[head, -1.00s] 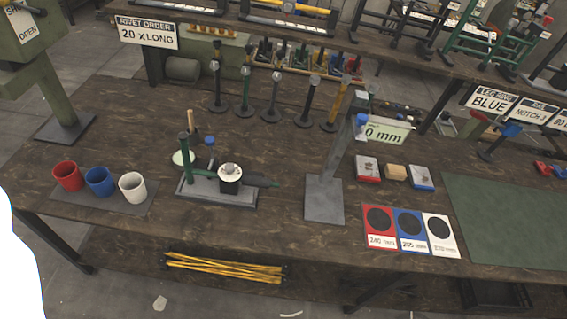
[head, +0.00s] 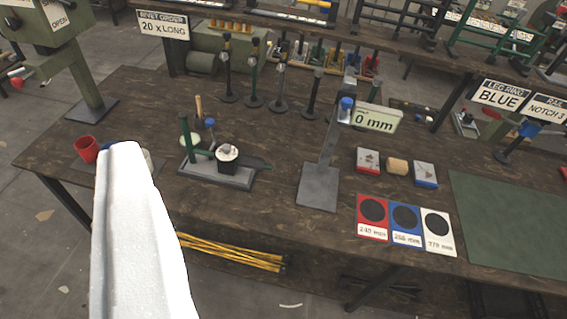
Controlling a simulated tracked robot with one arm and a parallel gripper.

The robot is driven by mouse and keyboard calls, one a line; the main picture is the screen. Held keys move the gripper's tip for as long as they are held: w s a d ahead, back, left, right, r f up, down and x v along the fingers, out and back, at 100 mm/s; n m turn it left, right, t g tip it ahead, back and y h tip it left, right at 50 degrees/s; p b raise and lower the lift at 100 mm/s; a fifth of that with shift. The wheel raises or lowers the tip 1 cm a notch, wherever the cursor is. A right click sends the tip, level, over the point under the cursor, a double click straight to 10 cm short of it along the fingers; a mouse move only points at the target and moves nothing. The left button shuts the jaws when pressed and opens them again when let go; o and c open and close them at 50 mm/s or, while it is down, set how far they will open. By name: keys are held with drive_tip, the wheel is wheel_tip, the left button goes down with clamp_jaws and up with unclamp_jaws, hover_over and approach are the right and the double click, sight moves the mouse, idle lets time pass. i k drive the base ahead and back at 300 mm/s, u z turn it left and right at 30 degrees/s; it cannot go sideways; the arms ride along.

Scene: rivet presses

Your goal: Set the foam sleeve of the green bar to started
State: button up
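A green bar assembly (head: 186,138) stands on a grey base plate (head: 206,178) left of the middle of the bench. A low green piece (head: 252,163) lies along the plate beside a black cylinder with a white top (head: 227,160). I cannot tell which part is the foam sleeve. Another upright bar with green on it (head: 253,72) stands in the row of stands at the back. A white smooth form, likely my own arm, covers the lower left of the view. My gripper's fingers are not in view.
A red cup (head: 86,150) is at the left; other cups are mostly hidden by the white form. A grey post with a "0 mm" sign (head: 375,118) stands right of the plate. Red, blue and white cards (head: 405,233) lie near the front edge, left of a green mat (head: 515,225).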

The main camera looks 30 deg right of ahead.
sight(243, 161)
drive_tip(key=z, duration=0.2)
drive_tip(key=i, duration=1)
drive_tip(key=u, duration=0.05)
